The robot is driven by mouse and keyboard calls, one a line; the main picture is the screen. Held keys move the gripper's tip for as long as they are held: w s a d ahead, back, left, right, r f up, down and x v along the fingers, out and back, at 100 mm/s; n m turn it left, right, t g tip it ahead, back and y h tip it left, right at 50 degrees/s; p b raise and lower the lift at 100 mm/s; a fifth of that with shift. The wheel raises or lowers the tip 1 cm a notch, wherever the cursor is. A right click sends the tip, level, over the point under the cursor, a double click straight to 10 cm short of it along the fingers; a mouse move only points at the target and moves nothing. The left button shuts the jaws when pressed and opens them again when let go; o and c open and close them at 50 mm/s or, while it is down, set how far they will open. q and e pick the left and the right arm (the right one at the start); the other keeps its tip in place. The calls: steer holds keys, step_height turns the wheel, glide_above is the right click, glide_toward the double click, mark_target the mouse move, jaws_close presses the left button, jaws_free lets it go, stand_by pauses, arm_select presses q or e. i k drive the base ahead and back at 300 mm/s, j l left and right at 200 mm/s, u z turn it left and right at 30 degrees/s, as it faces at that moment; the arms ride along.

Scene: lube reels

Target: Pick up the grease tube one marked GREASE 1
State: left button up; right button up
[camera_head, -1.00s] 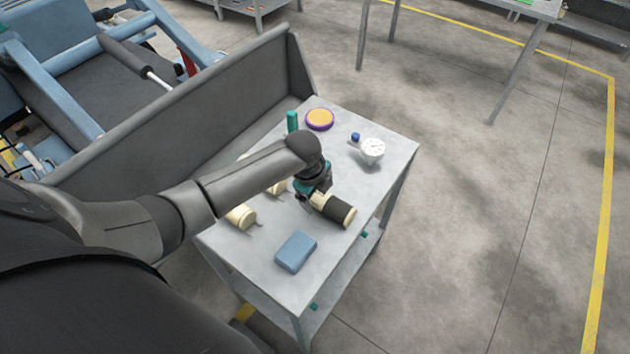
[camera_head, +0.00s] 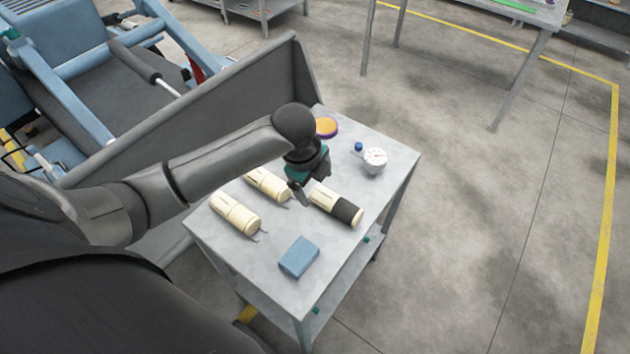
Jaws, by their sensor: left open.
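Three cream tubes lie on the grey metal table (camera_head: 227,257). One tube with a black band (camera_head: 336,205) lies at the right, one plain cream tube (camera_head: 236,213) at the left front, and another cream tube (camera_head: 267,185) between and behind them. No marking can be read on any of them, so I cannot tell which is GREASE 1. My left gripper (camera_head: 303,192) is open and points down between the middle tube and the black-banded tube, close to the latter's left end. Whether it touches either is unclear. My right gripper is out of view.
A blue block (camera_head: 299,257) lies at the table's front. A white dial gauge (camera_head: 375,160), a small blue-capped item (camera_head: 358,147) and an orange-purple disc (camera_head: 327,127) are at the back. A dark grey panel (camera_head: 210,120) stands along the table's left side.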

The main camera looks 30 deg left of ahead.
mark_target(270, 185)
steer(key=u, duration=1.4)
